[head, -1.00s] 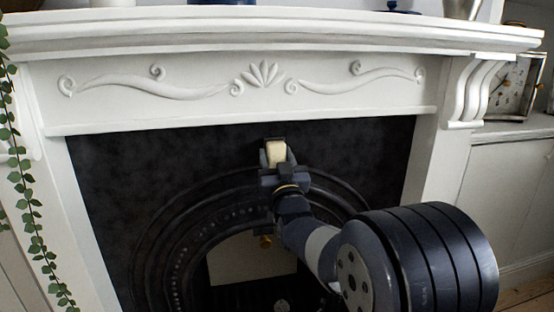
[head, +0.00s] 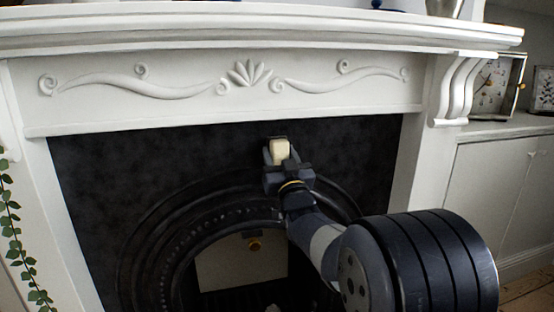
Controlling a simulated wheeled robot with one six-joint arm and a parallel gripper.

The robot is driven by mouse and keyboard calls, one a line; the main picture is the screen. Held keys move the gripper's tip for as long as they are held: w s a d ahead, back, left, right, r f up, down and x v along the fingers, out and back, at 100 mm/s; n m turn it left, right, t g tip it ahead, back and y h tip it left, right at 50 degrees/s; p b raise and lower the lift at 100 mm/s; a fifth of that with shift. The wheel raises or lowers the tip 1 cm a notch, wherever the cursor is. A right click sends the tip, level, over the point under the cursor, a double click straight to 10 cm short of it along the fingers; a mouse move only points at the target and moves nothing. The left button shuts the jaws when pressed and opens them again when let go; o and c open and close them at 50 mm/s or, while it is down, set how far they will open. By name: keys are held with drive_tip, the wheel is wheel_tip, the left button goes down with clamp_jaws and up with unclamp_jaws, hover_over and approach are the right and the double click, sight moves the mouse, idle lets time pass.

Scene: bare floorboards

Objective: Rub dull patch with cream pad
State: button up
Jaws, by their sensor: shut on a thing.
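My gripper (head: 279,158) is shut on the cream pad (head: 280,149), a small pale block. It holds the pad up against or just in front of the dark fireplace panel (head: 110,165), below the white carved frieze. I cannot tell whether the pad touches the panel. The panel looks dark and mottled all over, and I cannot pick out one dull patch with certainty. My gripper and arm hide the part of the panel and arch right behind them.
A white mantelpiece (head: 200,40) overhangs the panel. A trailing plant (head: 12,225) hangs at left. A clock (head: 492,88) stands on the right-hand cupboard (head: 490,185).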

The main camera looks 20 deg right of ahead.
drive_tip(key=shift+w+a+b, duration=0.1)
drive_tip(key=shift+a+b, duration=0.65)
drive_tip(key=shift+a, duration=1.3)
drive_tip(key=shift+f, duration=0.1)
drive_tip(key=shift+s+a+f+b, duration=0.1)
drive_tip(key=shift+s+b, duration=0.5)
drive_tip(key=shift+s, duration=0.05)
drive_tip(key=b, duration=0.2)
approach(260, 148)
drive_tip(key=shift+w+r, duration=0.1)
drive_tip(key=shift+r, duration=1.2)
drive_tip(key=s, duration=0.3)
